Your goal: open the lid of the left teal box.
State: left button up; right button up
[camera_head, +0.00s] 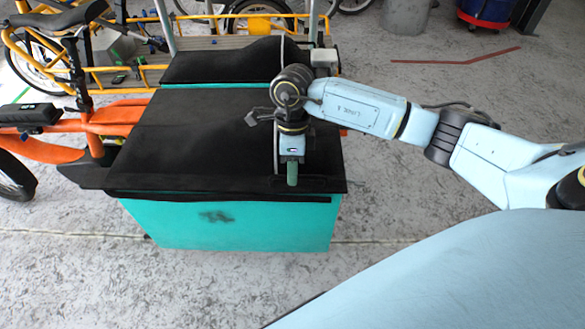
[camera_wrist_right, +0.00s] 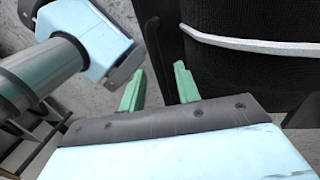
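The teal box (camera_head: 240,226) sits on the orange cargo bike in the head view, with its teal front facing me. Its black lid (camera_head: 190,130) lies flat and closed on top. My right gripper (camera_head: 292,174) is over the front right part of the lid, green fingers downward, near the front edge. I cannot tell whether it touches the lid. In the right wrist view the two fingers (camera_wrist_right: 158,88) stand apart with nothing visible between them. A black surface with a white strip (camera_wrist_right: 250,43) is beside them there. My left gripper is not in view.
Behind the lid is another black-topped section (camera_head: 220,62) with a teal edge. The orange bike frame (camera_head: 115,118) is at the left, and yellow racks stand behind. A blue bin (camera_head: 487,12) is at the back right. The grey floor right of the box is mostly clear.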

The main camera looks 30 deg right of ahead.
jog(key=shift+f, duration=0.1)
grip_shut()
dwell(0.4)
